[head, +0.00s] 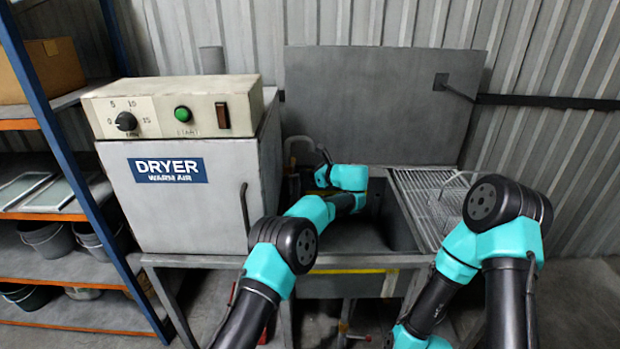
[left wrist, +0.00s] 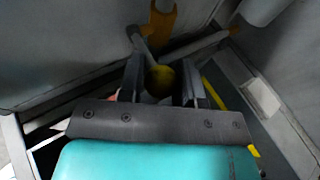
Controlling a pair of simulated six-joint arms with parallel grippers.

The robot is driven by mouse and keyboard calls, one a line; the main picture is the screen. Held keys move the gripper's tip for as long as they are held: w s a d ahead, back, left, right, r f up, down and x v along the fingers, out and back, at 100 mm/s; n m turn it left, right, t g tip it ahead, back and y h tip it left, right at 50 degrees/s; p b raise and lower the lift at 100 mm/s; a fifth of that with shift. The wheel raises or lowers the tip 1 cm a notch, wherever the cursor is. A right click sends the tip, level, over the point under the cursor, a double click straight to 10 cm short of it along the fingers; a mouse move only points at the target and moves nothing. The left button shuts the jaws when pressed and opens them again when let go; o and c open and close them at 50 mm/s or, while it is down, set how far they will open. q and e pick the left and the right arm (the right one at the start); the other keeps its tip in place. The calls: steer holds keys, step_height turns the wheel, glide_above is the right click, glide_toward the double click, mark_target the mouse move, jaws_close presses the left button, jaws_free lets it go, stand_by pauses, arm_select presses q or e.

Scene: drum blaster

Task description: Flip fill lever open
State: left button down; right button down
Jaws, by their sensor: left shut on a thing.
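The fill lever shows in the left wrist view as a round yellow knob (left wrist: 160,82) with a short grey rod running up toward a yellow fitting (left wrist: 162,22). My left gripper (left wrist: 161,90) has its two dark fingers on either side of the knob and is shut on it. In the head view my left gripper (head: 323,166) is small and dark, reaching in at the back left of the sink beside the dryer. The knob cannot be made out there. My right arm is at the right of the head view; its gripper is out of frame.
The dryer (head: 170,215) stands close to the left of my left arm. A grey curved pipe (head: 291,147) rises behind the gripper. The sink basin (head: 365,238) lies below, with a wire rack (head: 425,190) to its right and a raised grey panel (head: 375,100) behind.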

arm_select(q)
steer(key=shift+a+r+n+g+h, duration=0.2)
steer(key=shift+a+r+n+h, duration=0.1)
steer(key=shift+r+h, duration=0.3)
steer(key=shift+a+r+n+g+h, duration=0.2)
steer(key=shift+r+n+h, duration=0.1)
steer(key=shift+r+h, duration=0.3)
steer(key=shift+f, duration=0.1)
steer(key=c, duration=0.8)
jaws_free()
steer(key=v, duration=1.7)
steer(key=shift+s, duration=0.15)
